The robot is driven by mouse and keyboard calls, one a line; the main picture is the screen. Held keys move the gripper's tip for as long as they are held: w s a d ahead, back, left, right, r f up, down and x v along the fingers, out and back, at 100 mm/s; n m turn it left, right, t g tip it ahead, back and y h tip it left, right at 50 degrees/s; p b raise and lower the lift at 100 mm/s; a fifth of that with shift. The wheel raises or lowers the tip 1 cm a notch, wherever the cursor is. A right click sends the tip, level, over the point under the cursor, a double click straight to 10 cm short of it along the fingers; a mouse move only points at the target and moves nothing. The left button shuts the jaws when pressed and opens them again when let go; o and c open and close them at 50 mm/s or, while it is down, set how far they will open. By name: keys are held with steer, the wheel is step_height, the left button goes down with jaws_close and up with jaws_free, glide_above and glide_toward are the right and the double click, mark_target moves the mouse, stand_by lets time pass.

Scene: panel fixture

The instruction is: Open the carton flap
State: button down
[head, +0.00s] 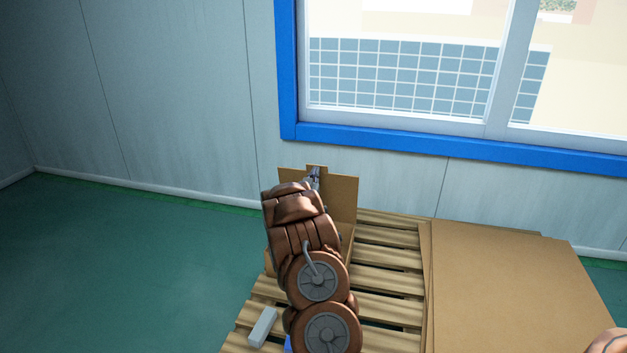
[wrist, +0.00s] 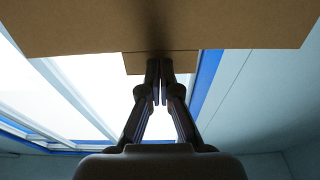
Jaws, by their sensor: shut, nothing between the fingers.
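The carton flap (head: 344,192) is a brown cardboard panel standing raised at the back of the carton, with a small tab (head: 317,168) on its top edge. In the wrist view the flap (wrist: 90,25) spans the top of the picture, and its tab (wrist: 188,62) sticks out below it. My gripper (head: 314,175) is at the tab; its fingertips (wrist: 160,66) are together, with nothing seen between them. They overlap the tab in the picture; I cannot tell if they touch it. The carton body (head: 348,236) is mostly hidden behind my arm.
The carton stands on a wooden pallet (head: 385,281). Flat cardboard sheets (head: 505,285) lie on its right side. A small pale block (head: 263,327) lies at the front left. A wall and a blue-framed window (head: 284,70) are behind. Green floor (head: 120,270) at left is clear.

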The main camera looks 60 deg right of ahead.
stand_by(0.4)
steer(key=shift+g+y, duration=0.3)
steer(key=shift+y, duration=0.5)
steer(key=d+p, duration=0.1)
steer(key=p, duration=0.1)
steer(key=w+d+r+p, duration=0.1)
steer(key=d+p, duration=0.2)
steer(key=shift+w+r+p, duration=0.3)
steer(key=shift+w, duration=0.05)
steer(key=shift+w+d+f+y+p, duration=0.15)
steer(key=shift+d+y+p, duration=0.05)
steer(key=shift+d+p, duration=0.3)
steer(key=shift+w+d+f+y+p, duration=0.1)
steer(key=shift+d+y+p, duration=0.1)
steer(key=shift+d+p, duration=0.25)
steer(key=shift+a, duration=0.15)
steer(key=p+v, duration=0.3)
steer(key=v, duration=1.1)
